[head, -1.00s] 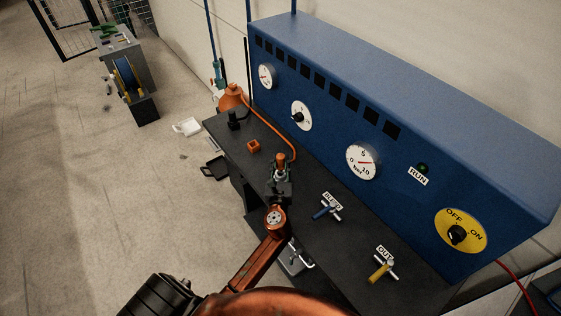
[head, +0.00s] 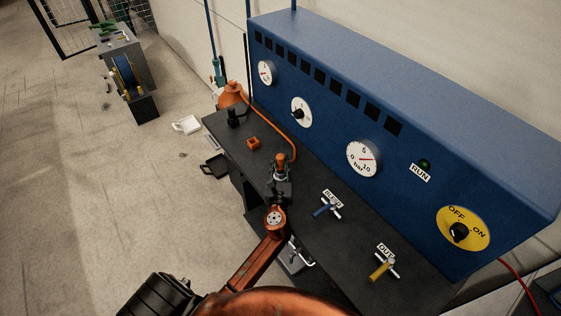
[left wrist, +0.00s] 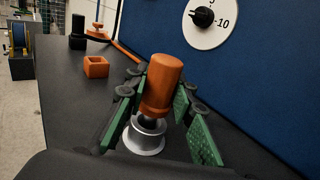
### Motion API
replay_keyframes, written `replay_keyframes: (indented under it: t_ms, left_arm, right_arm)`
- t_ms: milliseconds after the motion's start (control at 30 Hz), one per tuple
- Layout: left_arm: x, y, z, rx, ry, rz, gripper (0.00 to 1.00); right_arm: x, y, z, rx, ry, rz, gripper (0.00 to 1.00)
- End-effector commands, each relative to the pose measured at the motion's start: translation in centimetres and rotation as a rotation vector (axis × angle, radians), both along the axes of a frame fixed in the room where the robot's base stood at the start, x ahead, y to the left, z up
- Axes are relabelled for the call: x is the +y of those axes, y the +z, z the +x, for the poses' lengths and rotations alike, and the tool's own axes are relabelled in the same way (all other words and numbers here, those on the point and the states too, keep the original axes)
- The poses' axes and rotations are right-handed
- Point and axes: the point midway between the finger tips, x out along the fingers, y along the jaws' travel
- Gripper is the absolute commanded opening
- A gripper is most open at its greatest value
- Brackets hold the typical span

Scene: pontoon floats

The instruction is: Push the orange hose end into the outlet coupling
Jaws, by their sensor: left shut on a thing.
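The orange hose end (left wrist: 162,86) stands nearly upright between the green-padded fingers of my left gripper (left wrist: 155,100), which is shut on it. In the head view the hose end (head: 281,159) shows at the tip of my left gripper (head: 280,172). The silver outlet coupling (left wrist: 144,136) is directly below the hose end in the left wrist view. A dark, narrow part of the hose end meets the coupling's mouth; how deep it sits I cannot tell. My right gripper is not in view.
The orange hose (head: 273,127) runs along the dark bench (head: 300,215) from an orange piece (head: 232,95). The blue panel (head: 400,160) with gauges rises behind. Blue (head: 325,208) and yellow (head: 381,268) valve handles stand to the right.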

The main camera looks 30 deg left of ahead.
Motion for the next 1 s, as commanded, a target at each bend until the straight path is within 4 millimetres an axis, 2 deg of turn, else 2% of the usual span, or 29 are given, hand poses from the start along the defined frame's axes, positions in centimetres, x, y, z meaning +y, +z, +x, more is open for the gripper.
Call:
replay_keyframes:
  t_ms: [833, 867, 1000]
  left_arm:
    - [0.0, -2.1, 0.0, 0.0, 0.0, 0.001, 0.0]
    - [0.0, -2.0, 0.0, 0.0, 0.0, 0.001, 0.24]
    - [0.0, -2.0, 0.0, 0.0, 0.0, 0.0, 0.33]
  right_arm:
    - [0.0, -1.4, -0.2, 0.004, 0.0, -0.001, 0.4]
    - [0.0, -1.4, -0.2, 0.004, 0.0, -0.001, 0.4]
    - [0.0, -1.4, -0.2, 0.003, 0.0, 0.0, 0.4]
